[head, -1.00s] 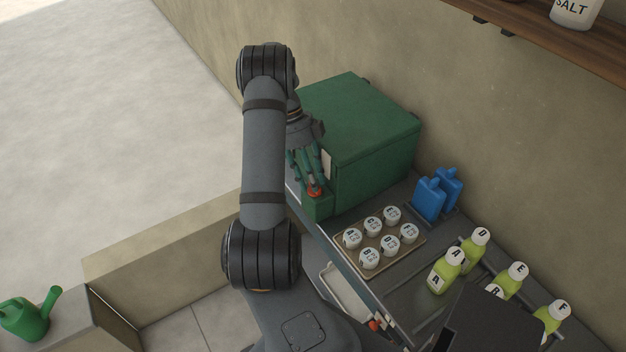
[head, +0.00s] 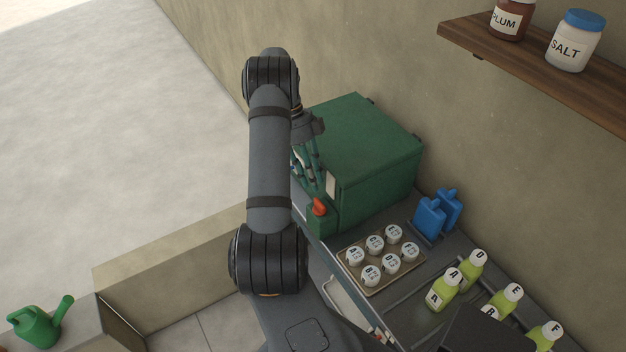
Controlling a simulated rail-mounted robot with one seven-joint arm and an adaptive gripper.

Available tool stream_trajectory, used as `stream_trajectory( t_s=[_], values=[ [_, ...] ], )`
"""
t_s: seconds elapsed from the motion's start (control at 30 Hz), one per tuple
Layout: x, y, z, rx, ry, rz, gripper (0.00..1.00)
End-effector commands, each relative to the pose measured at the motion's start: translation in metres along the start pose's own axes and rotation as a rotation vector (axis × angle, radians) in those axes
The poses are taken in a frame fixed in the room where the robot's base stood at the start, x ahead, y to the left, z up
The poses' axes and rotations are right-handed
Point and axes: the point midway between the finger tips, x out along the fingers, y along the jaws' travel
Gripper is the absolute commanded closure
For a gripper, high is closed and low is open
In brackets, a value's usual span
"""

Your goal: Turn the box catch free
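The green box (head: 375,150) stands on the counter against the wall with its lid down. A red catch (head: 320,206) sits on a small green block at the box's front left. My gripper (head: 316,192) points down at the catch from behind my arm, its fingertips at or just above the red piece. The arm hides part of the box's left side and part of the gripper. Whether the fingers touch the catch or are closed on it is too small to tell.
A tray (head: 342,250) of several lettered white-lidded jars stands right of the box. Blue bottles (head: 430,216) and several green lettered bottles (head: 442,290) stand farther right. A wooden shelf (head: 540,75) with jars hangs on the wall. A green watering can (head: 38,325) is at lower left.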

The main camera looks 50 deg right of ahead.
Motion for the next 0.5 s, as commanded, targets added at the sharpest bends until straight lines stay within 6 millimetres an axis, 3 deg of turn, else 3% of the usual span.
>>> stream_trajectory(
  t_s=[0.5],
  values=[
    [-0.042,-0.003,-0.002,-0.001,0.001,0.0,0.74]
  ],
)
